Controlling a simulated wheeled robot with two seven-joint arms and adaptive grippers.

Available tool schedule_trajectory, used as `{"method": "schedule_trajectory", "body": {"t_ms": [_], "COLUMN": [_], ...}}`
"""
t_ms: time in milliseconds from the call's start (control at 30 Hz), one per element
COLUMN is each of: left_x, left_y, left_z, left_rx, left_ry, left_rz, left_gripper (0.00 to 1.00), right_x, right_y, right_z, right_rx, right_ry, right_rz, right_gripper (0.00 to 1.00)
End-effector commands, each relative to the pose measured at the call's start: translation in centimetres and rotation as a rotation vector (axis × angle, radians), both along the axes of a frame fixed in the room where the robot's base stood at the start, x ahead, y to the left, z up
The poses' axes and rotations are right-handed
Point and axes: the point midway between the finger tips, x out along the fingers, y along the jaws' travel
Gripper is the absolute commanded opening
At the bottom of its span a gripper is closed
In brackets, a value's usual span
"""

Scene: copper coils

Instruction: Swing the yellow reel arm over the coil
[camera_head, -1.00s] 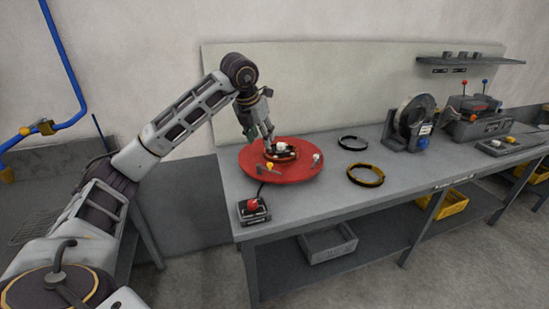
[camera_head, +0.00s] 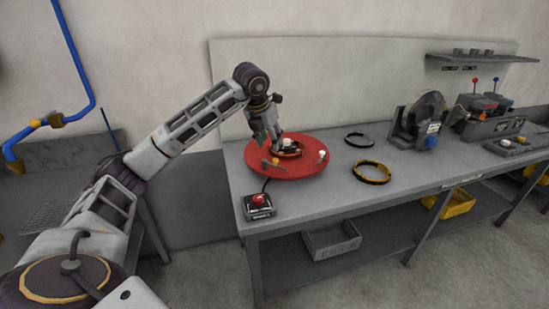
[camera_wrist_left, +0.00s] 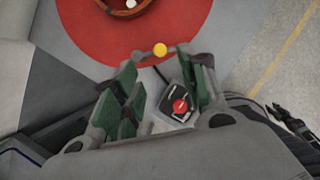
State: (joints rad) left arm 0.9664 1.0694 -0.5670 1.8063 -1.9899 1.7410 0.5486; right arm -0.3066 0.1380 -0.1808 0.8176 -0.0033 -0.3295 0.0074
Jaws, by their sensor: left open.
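A red disc (camera_head: 262,171) on the bench carries a dark ring-shaped coil (camera_head: 298,152) with a white knob (camera_head: 287,142) inside it. The yellow-tipped reel arm (camera_head: 275,162) lies at the disc's front left, beside the coil. In the left wrist view, its yellow ball (camera_wrist_left: 159,49) shows just beyond and between the fingertips. My left gripper (camera_head: 272,138) is above the left part of the disc, pointing down. Its green-padded fingers (camera_wrist_left: 158,75) are apart with nothing between them in the left wrist view. The fingers partly hide the disc's back left. My right gripper does not show.
A box with a red button (camera_head: 258,203) stands in front of the disc. A white-knobbed arm (camera_head: 322,155) is at the disc's right. A black ring (camera_head: 359,139) and a yellow-black ring (camera_head: 371,173) lie to the right. Bare bench separates these from the grey machine (camera_head: 418,122).

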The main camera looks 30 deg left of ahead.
Motion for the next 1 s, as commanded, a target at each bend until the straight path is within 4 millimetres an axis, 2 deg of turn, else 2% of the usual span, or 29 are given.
{"method": "schedule_trajectory", "body": {"t_ms": [600,800,1000], "left_x": [3.0,3.5,3.6], "left_y": [0.2,0.3,0.3], "left_z": [-7.5,-8.6,-8.9], "left_rx": [0.0,0.001,0.001], "left_ry": [0.002,0.0,0.0], "left_rz": [0.0,-0.001,-0.001], "left_gripper": [0.42,0.42,0.42], "right_x": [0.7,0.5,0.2], "right_y": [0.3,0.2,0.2], "right_z": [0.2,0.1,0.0], "right_rx": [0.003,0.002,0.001], "right_ry": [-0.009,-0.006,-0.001], "right_rz": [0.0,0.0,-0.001], "right_gripper": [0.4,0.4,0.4]}}
